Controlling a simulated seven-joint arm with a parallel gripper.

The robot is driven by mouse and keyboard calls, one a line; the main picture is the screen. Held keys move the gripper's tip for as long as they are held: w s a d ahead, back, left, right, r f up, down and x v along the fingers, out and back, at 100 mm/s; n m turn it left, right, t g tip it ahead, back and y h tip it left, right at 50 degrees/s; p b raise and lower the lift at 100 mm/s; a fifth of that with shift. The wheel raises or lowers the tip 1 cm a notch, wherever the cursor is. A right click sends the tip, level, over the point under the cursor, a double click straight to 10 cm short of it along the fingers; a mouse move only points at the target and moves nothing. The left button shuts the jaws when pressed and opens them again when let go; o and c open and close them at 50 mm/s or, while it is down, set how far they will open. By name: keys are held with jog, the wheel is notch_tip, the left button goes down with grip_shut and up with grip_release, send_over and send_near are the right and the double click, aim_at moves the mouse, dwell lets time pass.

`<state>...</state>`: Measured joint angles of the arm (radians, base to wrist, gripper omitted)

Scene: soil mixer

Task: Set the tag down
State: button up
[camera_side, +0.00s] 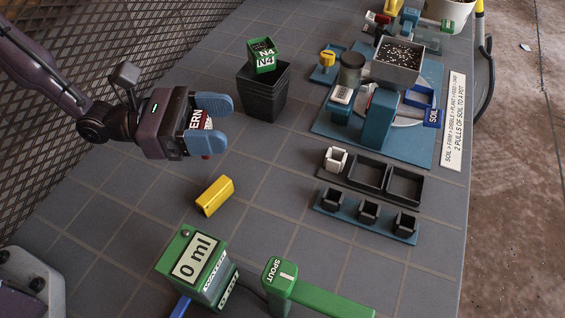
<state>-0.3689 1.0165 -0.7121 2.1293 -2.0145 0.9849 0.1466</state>
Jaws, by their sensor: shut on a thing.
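My gripper (212,122) is at the left of the bench, its blue fingers shut on the tag (202,119). The tag is white with dark lettering, of which "ERN" shows, and has a red part at its lower end (206,156). The fingers hide part of it. It appears to be held above the grey tiled bench, left of a black pot (264,92); its exact height cannot be told. A green and white block marked N4 (262,57) sits at the top of the pot.
A yellow block (214,196) lies below my gripper. The soil mixer (380,110) stands on a blue base at the right. Black trays (369,178) and a small rack (365,215) sit below it.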

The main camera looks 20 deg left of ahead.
jog(key=shift+w+d+f, duration=1.3)
jog(key=shift+w+f, duration=0.65)
jog(key=shift+f, duration=0.25)
jog(key=shift+w+d+f, duration=1.25)
jog(key=shift+w+f, duration=0.65)
jog(key=shift+f, duration=0.25)
jog(key=shift+w+d+f, duration=1.3)
jog(key=shift+w+f, duration=0.65)
jog(key=shift+f, duration=0.25)
jog(key=shift+f, duration=0.15)
jog(key=o, duration=0.9)
